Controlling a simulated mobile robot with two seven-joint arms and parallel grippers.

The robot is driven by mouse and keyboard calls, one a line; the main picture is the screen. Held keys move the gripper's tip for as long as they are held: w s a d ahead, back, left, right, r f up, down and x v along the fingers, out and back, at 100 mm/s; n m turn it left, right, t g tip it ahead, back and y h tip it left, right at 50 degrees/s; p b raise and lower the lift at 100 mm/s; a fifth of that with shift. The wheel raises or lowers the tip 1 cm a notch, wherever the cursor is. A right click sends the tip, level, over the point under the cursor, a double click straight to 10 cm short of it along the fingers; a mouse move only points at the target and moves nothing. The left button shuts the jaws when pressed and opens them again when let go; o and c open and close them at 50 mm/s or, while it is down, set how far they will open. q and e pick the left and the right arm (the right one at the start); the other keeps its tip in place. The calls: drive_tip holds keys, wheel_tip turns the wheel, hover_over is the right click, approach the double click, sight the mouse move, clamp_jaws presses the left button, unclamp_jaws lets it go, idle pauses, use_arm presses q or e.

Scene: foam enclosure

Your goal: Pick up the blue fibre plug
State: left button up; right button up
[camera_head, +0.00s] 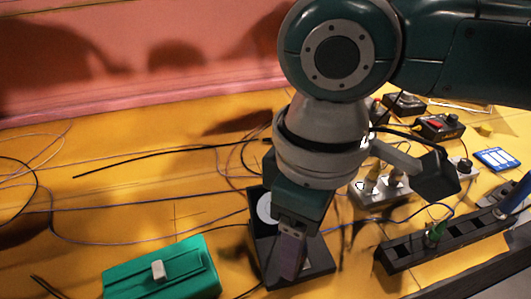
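A dark blue, stick-like piece (515,195) stands tilted at the right end of a black slotted strip (400,258); it looks like the blue fibre plug, partly cut off by the picture's right edge. A green plug (433,236) sits in the same strip, with a thin blue cable near it. My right gripper (291,257) comes down from the upper right over a black open box (318,268), well to the left of the blue piece. I see its finger from one side, so its opening is hidden. My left gripper is not in view.
A green box (160,270) with a pale knob lies at the front left. A metal connector block (385,190), small black boxes (440,126) and a blue card (497,160) lie at the right. Loose cables cover the yellow floor at left. A pink wall (120,60) stands behind.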

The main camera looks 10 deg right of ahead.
drive_tip(key=shift+c, duration=0.4)
clamp_jaws()
